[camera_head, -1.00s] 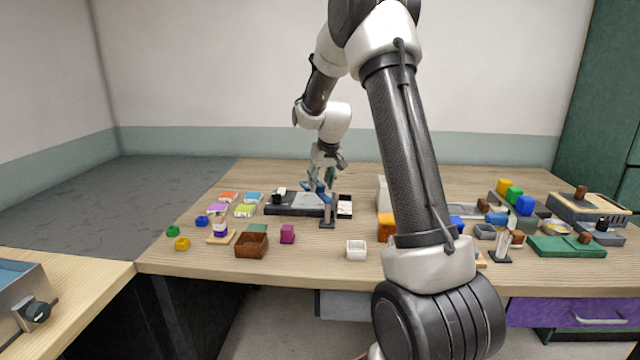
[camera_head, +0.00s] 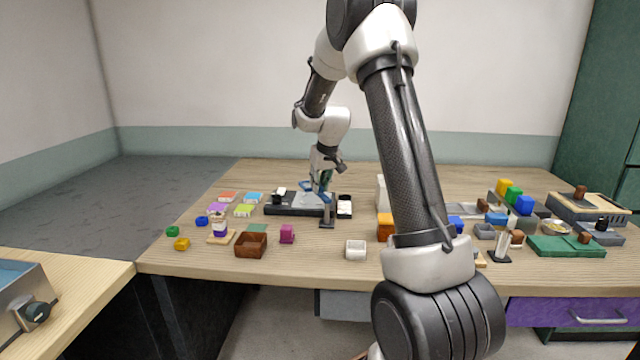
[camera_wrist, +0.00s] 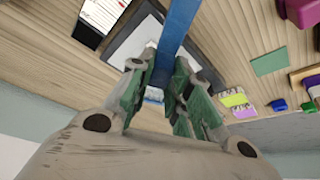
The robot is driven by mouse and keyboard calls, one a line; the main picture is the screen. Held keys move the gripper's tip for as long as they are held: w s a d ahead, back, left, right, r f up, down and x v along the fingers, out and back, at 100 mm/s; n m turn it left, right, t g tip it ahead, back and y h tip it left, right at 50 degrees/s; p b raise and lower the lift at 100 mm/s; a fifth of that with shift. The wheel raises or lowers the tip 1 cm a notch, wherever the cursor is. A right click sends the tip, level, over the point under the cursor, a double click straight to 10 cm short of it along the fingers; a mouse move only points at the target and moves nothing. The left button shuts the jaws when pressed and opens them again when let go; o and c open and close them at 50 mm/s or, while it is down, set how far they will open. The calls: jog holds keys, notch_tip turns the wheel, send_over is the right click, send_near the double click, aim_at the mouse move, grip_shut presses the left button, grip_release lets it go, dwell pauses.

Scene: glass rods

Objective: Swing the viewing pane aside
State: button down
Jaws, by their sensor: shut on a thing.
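My gripper (camera_head: 321,182) is low over a flat dark unit (camera_head: 285,209) with a grey plate, at the middle of the table. In the wrist view its fingers (camera_wrist: 160,75) are shut on a blue bar (camera_wrist: 178,25), which runs up out of the picture. The bar seems to be part of the viewing pane's frame. In the head view the blue frame (camera_head: 307,186) shows beside the fingers, above a small dark post (camera_head: 327,213). The fingers partly hide the frame, and I cannot make out its full shape or any clear pane.
A brown box (camera_head: 251,245), a magenta block (camera_head: 287,234) and a white cup (camera_head: 356,250) stand in front of the unit. Several coloured pieces lie to its left. An orange block (camera_head: 386,227) stands to the right, and the table behind is clear.

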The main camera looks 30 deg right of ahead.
jog(key=a+n+y, duration=0.1)
jog(key=n, duration=0.2)
jog(key=shift+a, duration=0.2)
jog(key=shift+s+a+n+g+y, duration=0.35)
jog(key=shift+a+n+y, duration=0.25)
jog(key=shift+n, duration=0.85)
jog(key=shift+s+a+n+g+y, duration=0.25)
jog(key=shift+s+a+n+y, duration=0.3)
jog(key=shift+n, duration=0.95)
jog(key=shift+s+a+n+g+y, duration=0.3)
jog(key=shift+a+n+y, duration=0.25)
jog(key=shift+n, duration=0.9)
jog(key=shift+a, duration=0.15)
jog(key=c, duration=1.3)
grip_release()
